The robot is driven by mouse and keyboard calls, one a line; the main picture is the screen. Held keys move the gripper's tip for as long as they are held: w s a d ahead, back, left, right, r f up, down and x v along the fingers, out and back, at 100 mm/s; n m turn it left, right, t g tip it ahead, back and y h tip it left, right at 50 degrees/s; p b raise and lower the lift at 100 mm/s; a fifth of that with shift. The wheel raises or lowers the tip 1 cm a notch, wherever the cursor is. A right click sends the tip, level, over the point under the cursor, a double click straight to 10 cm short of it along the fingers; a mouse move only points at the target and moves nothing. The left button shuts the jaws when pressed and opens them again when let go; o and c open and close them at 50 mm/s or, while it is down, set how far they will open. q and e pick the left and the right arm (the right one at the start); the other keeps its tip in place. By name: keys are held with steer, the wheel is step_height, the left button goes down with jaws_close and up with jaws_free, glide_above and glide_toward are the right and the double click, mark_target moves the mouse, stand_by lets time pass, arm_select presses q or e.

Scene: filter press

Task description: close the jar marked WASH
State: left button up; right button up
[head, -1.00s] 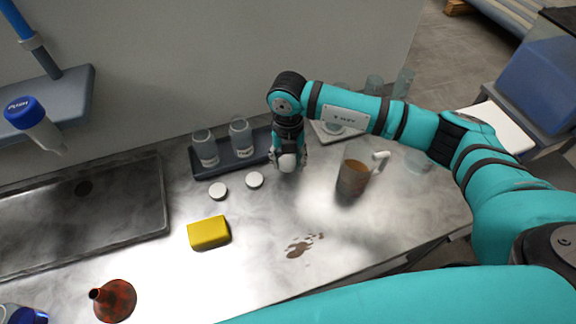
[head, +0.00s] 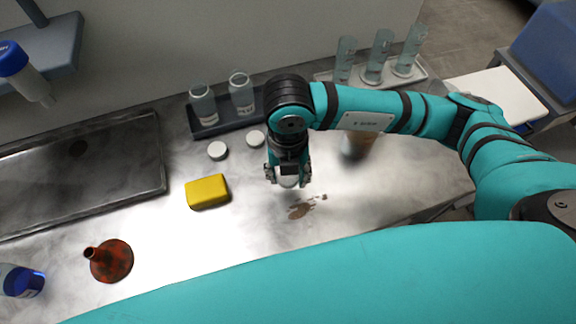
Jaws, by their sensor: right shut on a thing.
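Two open clear jars stand side by side in the dark rack (head: 203,133) at the back: a left jar (head: 203,106) and a right jar (head: 242,95). Each has a pale label too small to read, so I cannot tell which is WASH. Two white lids lie on the bench in front, a left lid (head: 217,150) and a right lid (head: 255,138). My right gripper (head: 288,182) points down, shut on a small whitish thing mostly hidden between its fingers. I cannot tell what this is. It is right of the lids, just behind the brown spill. My left gripper is not in view.
A brown spill (head: 303,207) lies in front of my right gripper. A brown-filled beaker (head: 358,147) is partly behind my right arm. A yellow sponge (head: 207,191), red funnel (head: 110,262) and blue-capped bottle (head: 22,280) lie left. Glass cylinders (head: 378,57) stand at the back right.

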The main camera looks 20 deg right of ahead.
stand_by(0.3)
steer(key=n, duration=0.2)
steer(key=shift+w+d+r+n, duration=0.3)
steer(key=shift+w+d+r, duration=0.05)
steer(key=shift+d, duration=0.05)
steer(key=w+d+r+m, duration=0.2)
steer(key=d+r+m, duration=0.2)
steer(key=m, duration=1.4)
steer(key=w+d+r+m, duration=0.2)
steer(key=d+r+m, duration=0.2)
steer(key=m, duration=1.4)
step_height(320, 180, up, 3)
steer(key=shift+w+d+r, duration=0.15)
steer(key=shift+w+d, duration=0.2)
steer(key=shift+w, duration=0.05)
